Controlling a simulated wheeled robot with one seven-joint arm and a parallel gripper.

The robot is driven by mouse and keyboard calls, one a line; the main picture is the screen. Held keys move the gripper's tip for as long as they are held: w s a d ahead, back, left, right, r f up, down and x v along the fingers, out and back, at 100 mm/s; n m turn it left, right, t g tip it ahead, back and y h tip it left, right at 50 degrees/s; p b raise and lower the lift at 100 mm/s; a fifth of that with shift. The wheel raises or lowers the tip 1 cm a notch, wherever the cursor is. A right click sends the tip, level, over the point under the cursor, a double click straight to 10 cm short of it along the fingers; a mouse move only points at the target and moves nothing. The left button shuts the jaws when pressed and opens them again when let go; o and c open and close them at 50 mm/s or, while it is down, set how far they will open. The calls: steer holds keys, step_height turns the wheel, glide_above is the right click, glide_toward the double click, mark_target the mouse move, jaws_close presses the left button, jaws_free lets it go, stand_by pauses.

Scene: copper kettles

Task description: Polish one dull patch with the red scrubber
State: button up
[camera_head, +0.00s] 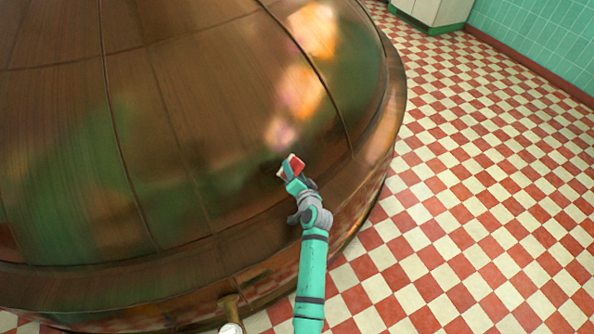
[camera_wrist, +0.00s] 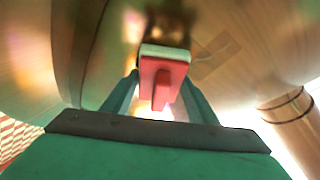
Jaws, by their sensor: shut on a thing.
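The red scrubber (camera_wrist: 164,75) has a red body with a handle ridge and a pale pad on its far side. My gripper (camera_wrist: 156,98) is shut on it, one finger on each side. In the head view the scrubber (camera_head: 291,167) is at the end of my gripper (camera_head: 294,178), close to the lower right of the copper kettle dome (camera_head: 225,110). I cannot tell whether the pad touches the copper. A small dark brown patch (camera_wrist: 172,27) shows on the copper just beyond the pad in the wrist view. In the head view my gripper and the scrubber partly cover that spot.
A raised copper rim (camera_head: 225,245) runs around the dome's foot. A short pipe with a pale knob (camera_head: 231,328) stands at the bottom edge. The red and cream checkered floor (camera_head: 480,180) to the right is clear. A pale cabinet (camera_head: 435,10) stands at the far wall.

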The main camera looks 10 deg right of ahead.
mark_target(277, 175)
steer(key=shift+s+a+f, duration=0.1)
steer(key=shift+s+a, duration=0.3)
steer(key=shift+a, duration=0.45)
steer(key=shift+s+a+f, duration=0.1)
steer(key=shift+s+a, duration=0.25)
steer(key=shift+a, duration=0.5)
steer(key=shift+s+a, duration=0.4)
steer(key=shift+a, duration=0.45)
steer(key=shift+s+a, duration=0.25)
steer(key=shift+a, duration=0.05)
steer(key=shift+s+a, duration=0.1)
steer(key=shift+a, duration=0.4)
steer(key=shift+s+a, duration=0.5)
steer(key=shift+a, duration=0.15)
steer(key=shift+s+a, duration=0.45)
steer(key=shift+a, duration=0.2)
steer(key=shift+r, duration=0.15)
